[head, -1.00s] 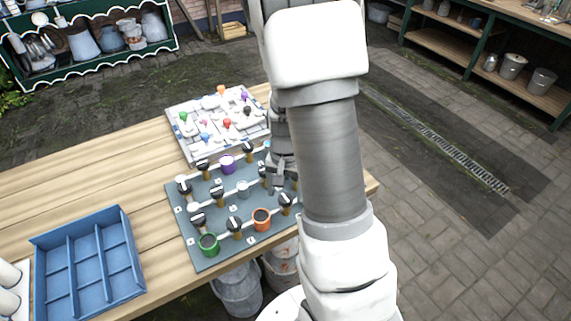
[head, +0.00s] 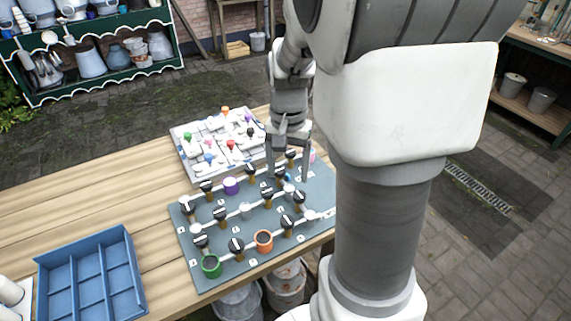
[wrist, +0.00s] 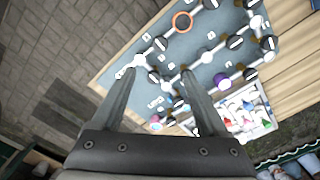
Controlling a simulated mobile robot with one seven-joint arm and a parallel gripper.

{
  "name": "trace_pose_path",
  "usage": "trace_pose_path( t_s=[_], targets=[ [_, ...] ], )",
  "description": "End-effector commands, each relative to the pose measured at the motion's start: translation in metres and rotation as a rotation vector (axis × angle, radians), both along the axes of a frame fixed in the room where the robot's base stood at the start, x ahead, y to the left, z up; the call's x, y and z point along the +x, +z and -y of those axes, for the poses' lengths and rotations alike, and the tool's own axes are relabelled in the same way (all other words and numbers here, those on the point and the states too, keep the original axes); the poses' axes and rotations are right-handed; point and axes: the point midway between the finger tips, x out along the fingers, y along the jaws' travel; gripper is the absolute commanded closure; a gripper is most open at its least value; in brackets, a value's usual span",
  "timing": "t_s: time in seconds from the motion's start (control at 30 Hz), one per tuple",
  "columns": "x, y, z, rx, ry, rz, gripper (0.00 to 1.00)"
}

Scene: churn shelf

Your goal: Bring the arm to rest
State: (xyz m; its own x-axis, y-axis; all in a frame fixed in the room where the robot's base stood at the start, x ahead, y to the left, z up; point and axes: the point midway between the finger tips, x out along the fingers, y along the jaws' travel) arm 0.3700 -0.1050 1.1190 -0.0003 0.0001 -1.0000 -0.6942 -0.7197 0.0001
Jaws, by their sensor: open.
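My gripper (head: 288,165) is open and empty in the head view, with its fingers pointing down above the back right part of the grey board. In the wrist view its two fingers (wrist: 160,85) are spread apart with nothing between them. My arm hides the right side of the table in the head view.
The grey board (head: 212,263) carries several dark-capped pegs, an orange ring (head: 264,241), a green cup (head: 211,266) and a purple cup (head: 231,186). Behind it lies a white board (head: 184,155) with coloured knobs. A blue divided tray (head: 92,262) stands at the left. Bare wood lies between.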

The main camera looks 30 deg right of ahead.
Motion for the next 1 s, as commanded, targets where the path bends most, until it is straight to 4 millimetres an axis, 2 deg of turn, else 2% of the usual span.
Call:
trace_pose_path(
  t_s=[0.47, 0.67, 0.8, 1.0],
  targets=[
    [-0.001, 0.003, -0.002, 0.002, 0.011, 0.009, 0.23],
    [-0.015, 0.033, -0.024, 0.010, 0.128, 0.092, 0.23],
    [-0.033, 0.060, -0.046, 0.003, 0.259, 0.178, 0.23],
    [-0.065, 0.091, -0.073, -0.038, 0.447, 0.296, 0.23]
  ],
)
